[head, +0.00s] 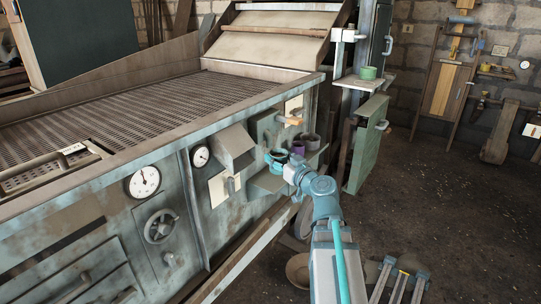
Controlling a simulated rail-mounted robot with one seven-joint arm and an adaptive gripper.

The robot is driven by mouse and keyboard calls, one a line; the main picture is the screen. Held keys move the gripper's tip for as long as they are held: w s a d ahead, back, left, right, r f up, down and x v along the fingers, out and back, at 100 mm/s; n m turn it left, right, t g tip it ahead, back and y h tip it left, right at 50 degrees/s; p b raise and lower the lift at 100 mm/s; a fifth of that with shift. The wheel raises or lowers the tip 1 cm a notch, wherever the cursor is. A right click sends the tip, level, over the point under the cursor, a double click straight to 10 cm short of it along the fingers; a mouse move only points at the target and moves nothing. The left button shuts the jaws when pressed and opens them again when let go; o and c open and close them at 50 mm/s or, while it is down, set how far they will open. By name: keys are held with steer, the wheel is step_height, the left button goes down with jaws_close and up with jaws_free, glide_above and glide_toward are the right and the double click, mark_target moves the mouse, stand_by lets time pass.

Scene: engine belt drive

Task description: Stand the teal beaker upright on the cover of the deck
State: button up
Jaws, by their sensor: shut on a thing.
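The teal beaker (278,155) shows as a small teal rim with a dark opening, beside the machine's front shelf. My gripper (285,164) is at the beaker, small and partly hidden by my own wrist, and is shut on it. The beaker's lower part is hard to make out, and I cannot tell if it touches the shelf. The perforated deck (170,112) spans the machine's top. A framed cover (45,175) with a bar handle and a white label lies at the deck's near left.
Purple and grey cups (298,147) stand on the front shelf (268,182), close right of the beaker. A green cup (368,73) stands on a higher ledge. A boxy hood (233,148) juts out left of my gripper. The deck's middle is clear.

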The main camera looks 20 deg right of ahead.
steer(key=shift+s+a+r, duration=0.15)
steer(key=shift+s+a, duration=0.05)
steer(key=shift+s, duration=0.3)
steer(key=shift+a+n+y, duration=0.3)
steer(key=shift+a+y, duration=0.05)
steer(key=shift+y, duration=0.15)
steer(key=s+a+f+n+g+y+p, duration=0.45)
steer(key=a+f+y, duration=0.2)
steer(key=a, duration=0.25)
steer(key=s+a+f+n+g+y+p, duration=0.3)
steer(key=a+f+n+y+p, duration=0.25)
steer(key=a, duration=0.45)
steer(key=shift+w+d+r+m+t+h+b, duration=1.25)
steer(key=shift+d+r+m+h+b, duration=0.65)
steer(key=shift+d, duration=1.45)
steer(key=shift+w+d+r+m+t+h+b, duration=1.4)
steer(key=shift+d+r+h, duration=0.9)
steer(key=shift+d, duration=1)
steer(key=shift+w+d+r+m+t+h+b, duration=1.1)
steer(key=shift+d+r+m+h+b, duration=1)
steer(key=shift+d, duration=1.25)
steer(key=shift+f+p, duration=0.25)
steer(key=shift+p, duration=0.15)
